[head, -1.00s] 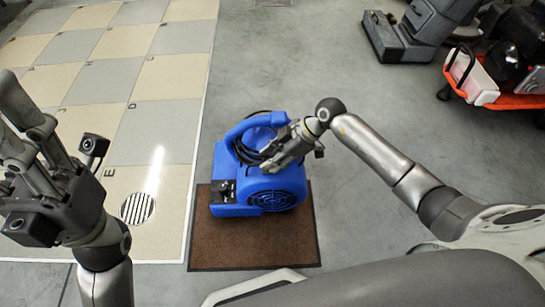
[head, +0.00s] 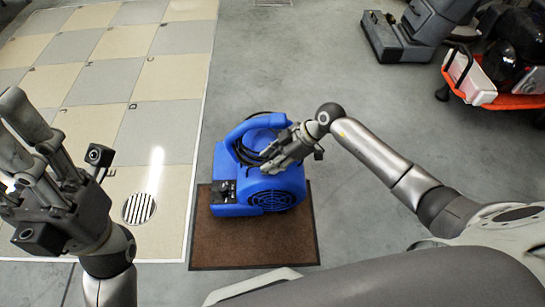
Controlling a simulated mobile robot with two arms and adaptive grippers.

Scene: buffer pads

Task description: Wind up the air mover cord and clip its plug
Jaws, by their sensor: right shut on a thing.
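A blue air mover (head: 272,197) stands on a brown mat (head: 250,243). Its black cord (head: 245,152) is looped around near the handle at the top. The plug cannot be made out. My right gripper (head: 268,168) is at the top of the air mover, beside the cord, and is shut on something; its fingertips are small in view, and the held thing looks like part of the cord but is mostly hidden. My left gripper (head: 25,140) is raised at the left edge of the view, its fingers spread apart and empty, away from the air mover.
A checkered tile floor (head: 105,120) with a round drain grate (head: 139,208) lies to the left. A dark grey floor machine (head: 405,40) and an orange cart (head: 510,100) with a white container (head: 470,78) stand at the upper right. The grey floor between is clear.

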